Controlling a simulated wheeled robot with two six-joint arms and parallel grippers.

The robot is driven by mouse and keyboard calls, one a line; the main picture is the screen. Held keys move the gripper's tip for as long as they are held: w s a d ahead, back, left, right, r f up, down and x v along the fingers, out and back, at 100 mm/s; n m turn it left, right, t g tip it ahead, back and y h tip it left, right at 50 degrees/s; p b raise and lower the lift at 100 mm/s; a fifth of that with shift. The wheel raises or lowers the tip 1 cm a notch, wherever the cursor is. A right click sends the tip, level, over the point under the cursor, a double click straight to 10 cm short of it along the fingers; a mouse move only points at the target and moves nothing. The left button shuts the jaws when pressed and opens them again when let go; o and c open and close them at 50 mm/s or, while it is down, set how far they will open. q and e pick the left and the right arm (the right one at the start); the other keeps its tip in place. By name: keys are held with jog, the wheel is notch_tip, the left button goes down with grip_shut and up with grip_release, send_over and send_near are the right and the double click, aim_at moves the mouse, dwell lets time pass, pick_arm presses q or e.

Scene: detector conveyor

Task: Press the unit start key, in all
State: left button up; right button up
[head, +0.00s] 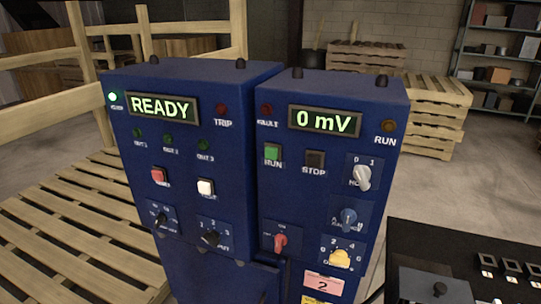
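Two blue control boxes stand side by side. The right box (334,102) has a display (325,121) reading "0 mV". Below it are a green key (272,152) labelled RUN and a dark STOP key (315,159). No label reading "start" is legible. The left box (155,84) has a lit display (160,108) reading "READY", a red key (158,175) and a white key (205,187) with labels too small to read surely. Neither of my grippers is in view, and nothing touches the keys.
The right box also carries a white selector (362,177), blue knob (348,217), red knob (280,241) and yellow knob (340,258). A black panel (440,240) with switches is at lower right. Wooden pallets (60,245) lie left. The boxes' fronts are unobstructed.

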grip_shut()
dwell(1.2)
